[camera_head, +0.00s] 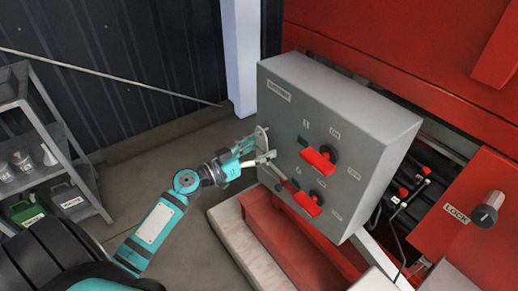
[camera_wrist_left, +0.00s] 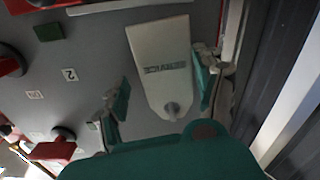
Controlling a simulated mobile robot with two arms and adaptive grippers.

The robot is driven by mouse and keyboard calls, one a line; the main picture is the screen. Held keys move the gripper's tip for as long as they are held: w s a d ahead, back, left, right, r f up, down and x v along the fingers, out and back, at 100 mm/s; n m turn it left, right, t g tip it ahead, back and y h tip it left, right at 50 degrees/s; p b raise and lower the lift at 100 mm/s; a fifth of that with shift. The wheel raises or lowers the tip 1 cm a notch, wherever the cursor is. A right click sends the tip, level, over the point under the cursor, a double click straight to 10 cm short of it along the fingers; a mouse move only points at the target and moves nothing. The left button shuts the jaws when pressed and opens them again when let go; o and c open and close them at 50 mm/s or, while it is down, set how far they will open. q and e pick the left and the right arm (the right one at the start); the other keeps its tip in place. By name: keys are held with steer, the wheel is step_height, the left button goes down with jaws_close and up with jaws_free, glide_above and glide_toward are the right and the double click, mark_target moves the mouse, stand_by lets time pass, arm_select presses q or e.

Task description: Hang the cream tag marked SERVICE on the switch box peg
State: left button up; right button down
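The cream tag marked SERVICE (camera_wrist_left: 160,55) lies against the grey face of the switch box (camera_head: 350,115). In the left wrist view its text is upside down. A round grey peg end (camera_wrist_left: 172,108) shows at the tag's narrow end, where its hole would be; the tag appears to hang on it. My left gripper (camera_head: 265,149) is at the left edge of the box face. Its fingers are apart on either side of the tag, with a clear gap at one side and the other finger close to the tag's edge. My right gripper is out of view.
Red switch handles (camera_head: 318,161) and (camera_head: 307,203) stick out of the box face, right of my gripper. A red pump housing (camera_head: 470,215) with a LOCK label is at the right. A shelf (camera_head: 40,125) with containers stands at the left. Floor between is open.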

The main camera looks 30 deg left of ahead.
arm_select(q)
steer(key=shift+o, duration=0.4)
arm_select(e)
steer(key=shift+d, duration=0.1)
arm_select(q)
steer(key=shift+s, duration=0.1)
steer(key=v, duration=1.1)
steer(key=shift+s+a, duration=0.2)
steer(key=shift+s, duration=0.15)
steer(key=s+d+f+n+g+y+p, duration=0.15)
steer(key=s+f+g, duration=0.25)
steer(key=f, duration=1.3)
steer(key=s+d+f+n+g+y, duration=0.1)
steer(key=s+f+n+g+y, duration=0.25)
steer(key=f, duration=1.45)
steer(key=s+d+f+m+g, duration=0.1)
steer(key=s+d+f+g, duration=0.1)
steer(key=s+f, duration=0.4)
steer(key=s+d+f+m+g+y+p, duration=0.1)
steer(key=s+f, duration=0.5)
steer(key=s, duration=0.6)
steer(key=s+d+f+m+g, duration=0.3)
steer(key=s+d+f+g, duration=0.2)
steer(key=s, duration=0.4)
steer(key=shift+d+f+y, duration=0.4)
steer(key=shift+d+f, duration=0.15)
steer(key=shift+f, duration=0.25)
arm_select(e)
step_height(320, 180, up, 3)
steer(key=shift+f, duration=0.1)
